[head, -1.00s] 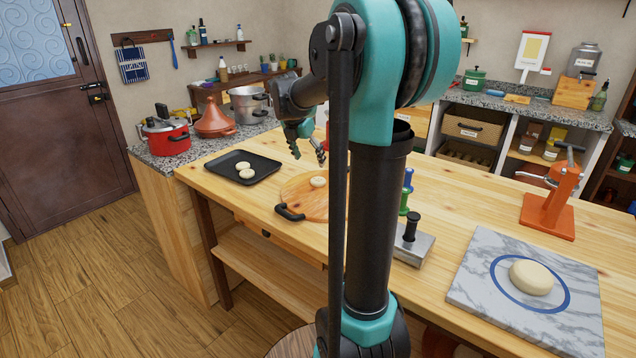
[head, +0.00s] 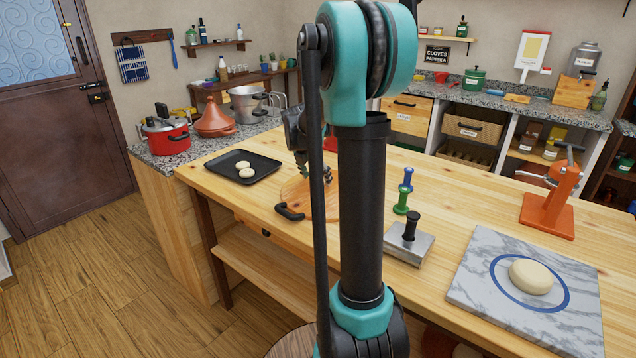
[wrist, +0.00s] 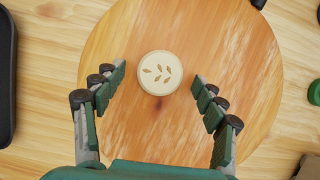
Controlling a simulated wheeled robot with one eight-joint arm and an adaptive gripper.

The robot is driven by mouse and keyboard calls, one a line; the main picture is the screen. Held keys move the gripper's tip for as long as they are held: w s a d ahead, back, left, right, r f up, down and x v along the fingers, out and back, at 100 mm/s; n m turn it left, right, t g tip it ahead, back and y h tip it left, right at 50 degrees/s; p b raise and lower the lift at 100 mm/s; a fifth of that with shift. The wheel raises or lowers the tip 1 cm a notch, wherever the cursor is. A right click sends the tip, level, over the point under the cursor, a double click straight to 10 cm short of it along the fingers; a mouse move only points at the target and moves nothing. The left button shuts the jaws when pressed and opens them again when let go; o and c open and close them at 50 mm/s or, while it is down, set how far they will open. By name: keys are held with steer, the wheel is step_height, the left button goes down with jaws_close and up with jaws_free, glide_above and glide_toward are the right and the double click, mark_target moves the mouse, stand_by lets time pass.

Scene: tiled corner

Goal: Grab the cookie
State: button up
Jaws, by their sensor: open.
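The cookie (wrist: 159,72) is a round, pale disc with a stamped leaf pattern, lying on a round wooden board (wrist: 235,60) in the wrist view. My gripper (wrist: 159,80) is open, with its green-padded fingers spread to the left and right of the cookie. A clear gap shows on both sides, and I cannot tell the height above the board. In the head view my gripper (head: 328,176) is low over the board (head: 292,196), partly behind my arm, which hides the cookie there. Two more pale rounds (head: 243,166) lie on a black tray (head: 262,163).
A green stamp (head: 401,203) and a grey press block with a black handle (head: 409,245) stand right of the board. A marble slab (head: 465,285) with a dough disc (head: 531,277) and an orange press (head: 548,207) are further right.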

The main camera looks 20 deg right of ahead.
steer(key=c, duration=1.1)
steer(key=shift+r, duration=0.1)
